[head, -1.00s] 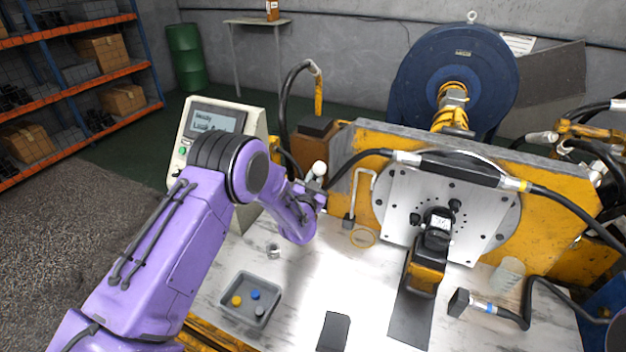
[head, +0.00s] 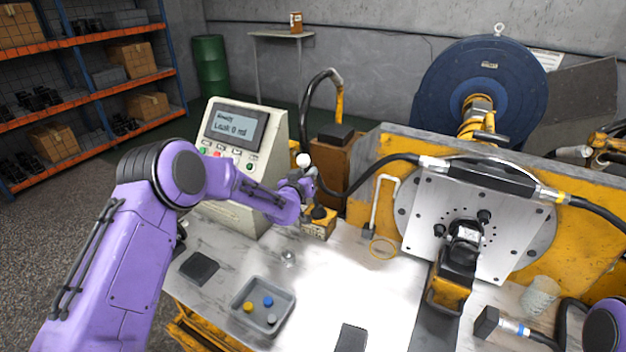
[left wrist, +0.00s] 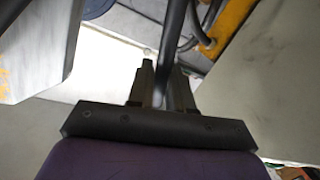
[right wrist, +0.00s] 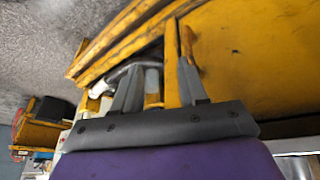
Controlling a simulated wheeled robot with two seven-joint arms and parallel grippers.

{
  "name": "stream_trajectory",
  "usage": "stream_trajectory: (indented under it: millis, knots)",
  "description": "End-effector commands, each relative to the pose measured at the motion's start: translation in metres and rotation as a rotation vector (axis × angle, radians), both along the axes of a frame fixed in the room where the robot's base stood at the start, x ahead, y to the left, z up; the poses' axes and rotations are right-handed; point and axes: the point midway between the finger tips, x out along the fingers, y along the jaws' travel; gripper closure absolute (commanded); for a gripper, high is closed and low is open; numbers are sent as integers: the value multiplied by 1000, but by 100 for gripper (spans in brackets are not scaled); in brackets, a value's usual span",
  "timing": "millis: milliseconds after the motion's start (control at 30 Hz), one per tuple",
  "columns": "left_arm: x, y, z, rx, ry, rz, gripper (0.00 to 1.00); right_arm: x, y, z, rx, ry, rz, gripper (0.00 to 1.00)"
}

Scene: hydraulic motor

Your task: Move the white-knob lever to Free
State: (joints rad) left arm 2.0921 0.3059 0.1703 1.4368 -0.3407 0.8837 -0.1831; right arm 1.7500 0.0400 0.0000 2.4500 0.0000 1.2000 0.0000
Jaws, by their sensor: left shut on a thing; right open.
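The white-knob lever shows in the head view by its round white knob (head: 303,160), near the right edge of the control panel. Its yellow base block (head: 320,223) stands on the bench, partly hidden by my left gripper (head: 306,187). My left gripper is shut around the lever's shaft below the knob. In the left wrist view the dark shaft (left wrist: 174,35) runs between the two fingers (left wrist: 164,75). No Free marking is legible. My right gripper (right wrist: 155,65) is open and empty in the right wrist view, close to yellow framework.
The control panel (head: 237,130) stands behind my left forearm; its screen reads something like "Leak 0 ml". A black hose (head: 360,175) passes right of the lever. A grey tray (head: 240,305) with coloured caps sits at the front. The bright bench middle (head: 350,285) is clear.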

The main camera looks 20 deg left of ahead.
Motion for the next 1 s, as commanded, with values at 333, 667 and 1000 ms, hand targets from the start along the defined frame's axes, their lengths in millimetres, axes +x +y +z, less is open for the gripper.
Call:
stream_trajectory:
  millis: [333,667,1000]
  knots:
    - [1,15,-4,-104,7,3,100,0,0,-8,0,0,0,57]
    - [1,16,-4,-115,8,4,100,0,0,-8,0,0,0,57]
    - [1,16,-4,-113,9,3,61,0,0,-8,0,0,0,57]
